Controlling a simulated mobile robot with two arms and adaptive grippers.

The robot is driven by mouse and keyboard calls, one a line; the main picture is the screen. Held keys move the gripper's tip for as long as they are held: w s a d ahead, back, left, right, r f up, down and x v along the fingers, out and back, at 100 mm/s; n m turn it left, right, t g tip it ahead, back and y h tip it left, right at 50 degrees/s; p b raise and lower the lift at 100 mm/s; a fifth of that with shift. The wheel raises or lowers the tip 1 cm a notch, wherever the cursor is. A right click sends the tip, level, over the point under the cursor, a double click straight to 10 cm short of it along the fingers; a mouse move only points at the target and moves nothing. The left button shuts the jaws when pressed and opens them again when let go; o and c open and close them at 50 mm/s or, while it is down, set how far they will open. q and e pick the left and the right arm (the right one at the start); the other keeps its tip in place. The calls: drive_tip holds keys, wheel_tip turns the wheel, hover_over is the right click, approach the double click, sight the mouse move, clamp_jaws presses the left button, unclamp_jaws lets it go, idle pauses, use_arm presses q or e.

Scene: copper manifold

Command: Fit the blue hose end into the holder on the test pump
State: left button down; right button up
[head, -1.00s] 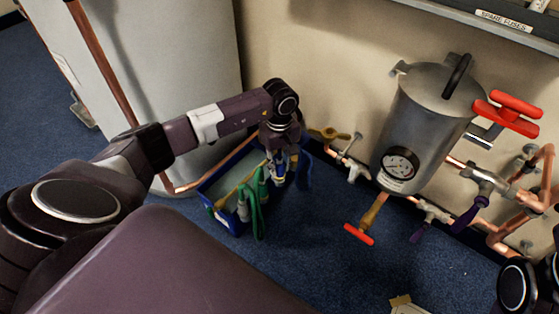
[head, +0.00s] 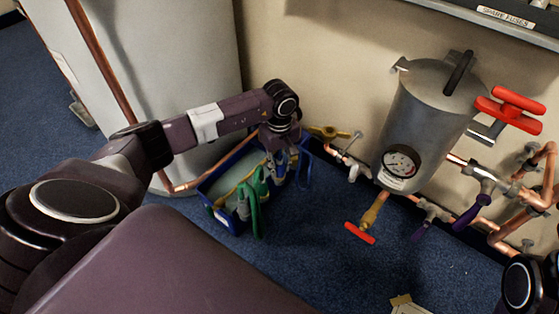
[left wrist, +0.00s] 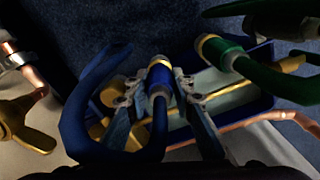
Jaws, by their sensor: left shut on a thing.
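My left gripper (head: 280,170) hangs over the right end of an open blue box (head: 237,220), which I take to be the test pump. In the left wrist view its two fingers (left wrist: 160,100) are shut on the blue hose end (left wrist: 160,76), one on each side. The end has a blue collar and a brass-coloured tip pointing away from the wrist. The blue hose (left wrist: 77,125) loops to the left of the fingers; the loop also shows right of the gripper in the head view (head: 306,160). I cannot make out the holder. My right gripper is out of view.
Green hoses (head: 254,215) hang over the box's front, with a green hose end (left wrist: 225,55) beside the blue one. A white cylinder (head: 190,80) stands behind left. A grey tank with gauge (head: 425,120), valves and copper pipes line the wall.

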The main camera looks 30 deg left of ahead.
use_arm(q)
drive_tip(key=shift+f, duration=0.25)
drive_tip(key=c, duration=1.6)
unclamp_jaws()
drive_tip(key=shift+r, duration=0.1)
wheel_tip(320, 180, up, 12)
drive_tip(key=shift+f, duration=0.1)
